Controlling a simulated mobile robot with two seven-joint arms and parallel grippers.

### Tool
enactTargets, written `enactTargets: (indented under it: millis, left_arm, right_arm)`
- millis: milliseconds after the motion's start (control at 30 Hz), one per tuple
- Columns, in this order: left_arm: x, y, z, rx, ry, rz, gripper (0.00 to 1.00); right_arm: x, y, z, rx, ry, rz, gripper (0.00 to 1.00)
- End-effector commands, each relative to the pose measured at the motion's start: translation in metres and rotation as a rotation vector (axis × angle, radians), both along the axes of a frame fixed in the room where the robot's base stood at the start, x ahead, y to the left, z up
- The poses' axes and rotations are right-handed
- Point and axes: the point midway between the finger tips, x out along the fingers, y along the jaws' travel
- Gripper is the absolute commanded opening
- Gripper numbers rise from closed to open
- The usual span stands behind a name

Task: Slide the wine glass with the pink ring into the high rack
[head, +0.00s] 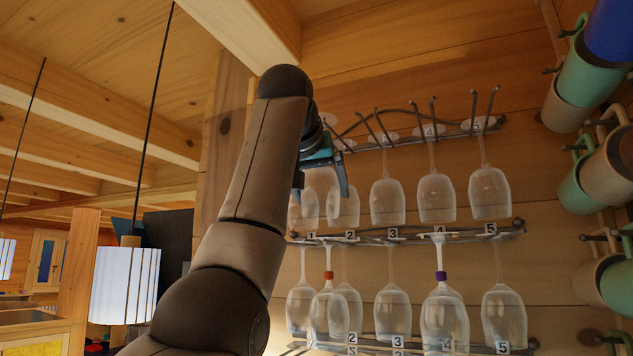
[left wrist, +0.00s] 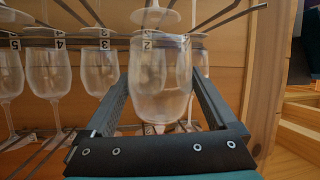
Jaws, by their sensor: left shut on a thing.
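My left gripper (head: 322,182) is raised at the left end of the high rack (head: 462,131). In the left wrist view it (left wrist: 160,82) is shut on a clear wine glass (left wrist: 160,70), whose bowl shows between the two fingers. In the head view this glass seems to be the one hanging bowl down (head: 343,206) just below the gripper, near slot 2. Most of its stem and its foot are hidden by the gripper, and I see no pink ring. I cannot tell how far its foot is in the rack. My right gripper is not in view.
Other glasses hang close by in the high rack, such as one at slot 3 (head: 387,203). The numbered lower rack (head: 465,233) holds several glasses, one with a red ring (head: 328,275) and one with a purple ring (head: 441,276). Mugs (head: 590,70) hang at the right.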

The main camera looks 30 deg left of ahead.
Motion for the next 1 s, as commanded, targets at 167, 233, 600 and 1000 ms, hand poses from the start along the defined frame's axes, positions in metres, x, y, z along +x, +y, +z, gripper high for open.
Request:
enactTargets:
  millis: [167, 233, 600, 1000]
  left_arm:
    - [0.009, 0.0, 0.002, 0.0, -0.001, -0.001, 0.56]
    - [0.013, 0.0, 0.001, 0.0, 0.0, 0.0, 0.56]
    - [0.03, 0.001, 0.0, 0.0, -0.002, -0.001, 0.56]
    - [0.036, 0.002, -0.002, 0.0, -0.002, -0.001, 0.56]
  right_arm:
    - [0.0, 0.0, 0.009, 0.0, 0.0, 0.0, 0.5]
    - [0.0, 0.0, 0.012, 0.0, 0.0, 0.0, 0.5]
    - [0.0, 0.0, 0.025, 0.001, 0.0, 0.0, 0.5]
    - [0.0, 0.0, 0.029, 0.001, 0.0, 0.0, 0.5]
